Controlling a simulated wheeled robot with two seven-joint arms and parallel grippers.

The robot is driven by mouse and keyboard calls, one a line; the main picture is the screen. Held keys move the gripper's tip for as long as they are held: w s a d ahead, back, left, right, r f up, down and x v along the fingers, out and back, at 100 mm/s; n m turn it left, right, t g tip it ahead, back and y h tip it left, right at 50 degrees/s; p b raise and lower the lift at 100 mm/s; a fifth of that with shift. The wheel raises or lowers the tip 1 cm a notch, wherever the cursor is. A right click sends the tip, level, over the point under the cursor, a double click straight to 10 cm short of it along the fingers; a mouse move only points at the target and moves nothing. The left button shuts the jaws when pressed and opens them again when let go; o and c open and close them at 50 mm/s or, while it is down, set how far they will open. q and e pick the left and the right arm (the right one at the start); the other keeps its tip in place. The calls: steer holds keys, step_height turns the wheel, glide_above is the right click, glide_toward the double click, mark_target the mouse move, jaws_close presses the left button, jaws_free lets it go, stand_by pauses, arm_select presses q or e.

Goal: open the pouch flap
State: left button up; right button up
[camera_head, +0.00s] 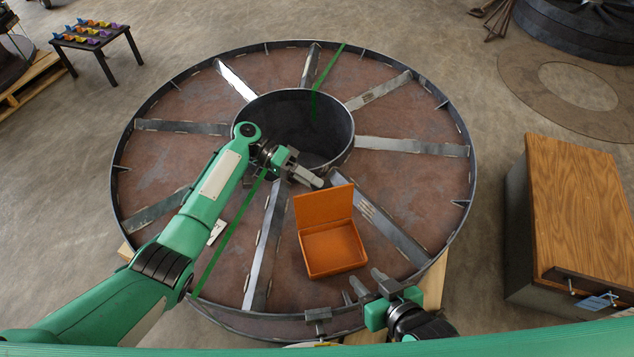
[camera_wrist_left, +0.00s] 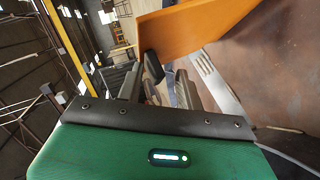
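The orange pouch (camera_head: 333,250) lies on the reel, a shallow rectangular box shape with its inside showing. Its flap (camera_head: 323,206) stands raised along the far edge; the flap also fills the upper part of the left wrist view (camera_wrist_left: 195,27). My left gripper (camera_head: 317,181) is at the flap's top edge, by its upper left side. Its fingers stand apart in the left wrist view, close to the flap; whether they touch it is unclear. My right gripper (camera_head: 350,296) is open and empty, just in front of the pouch.
The large steel reel (camera_head: 200,95) has radial bars and a raised central hub ring (camera_head: 300,105). A green strap (camera_head: 222,250) crosses it. A wood-topped cabinet (camera_head: 580,205) stands at right. A small dark table (camera_head: 95,38) with colourful items stands at back left.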

arm_select(q)
steer(key=v, duration=1.2)
steer(key=shift+a, duration=0.2)
